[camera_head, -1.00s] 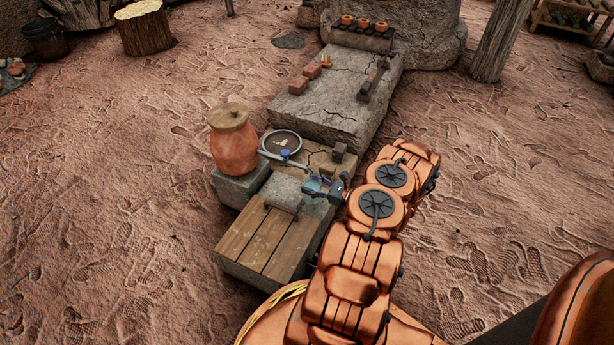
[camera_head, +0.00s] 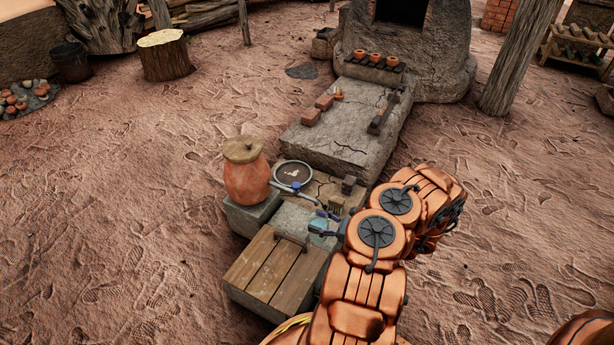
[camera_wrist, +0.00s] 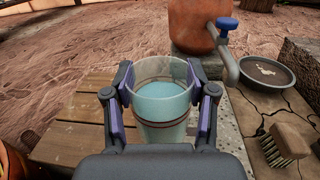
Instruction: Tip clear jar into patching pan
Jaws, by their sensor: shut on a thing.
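My gripper (camera_wrist: 162,96) is shut on the clear jar (camera_wrist: 162,132), with a finger on each side of it. The jar stands upright and holds bluish liquid, with thin reddish bands around it. In the head view the jar (camera_head: 318,226) is small at the end of my arm, over the low stone and wood surface. The patching pan, a round dark pan with a pale patch inside (camera_wrist: 266,70), sits at the right in the wrist view, apart from the jar. It also shows in the head view (camera_head: 293,174), beyond my gripper. I cannot tell whether the jar touches the surface below.
A clay urn (camera_head: 246,178) with a blue-handled tap (camera_wrist: 228,24) stands left of the pan; its spout reaches towards the pan. A brush (camera_wrist: 284,144) lies right of the jar. A wooden slatted top (camera_head: 275,268) is near. A cracked stone slab (camera_head: 345,130) lies beyond, with bricks.

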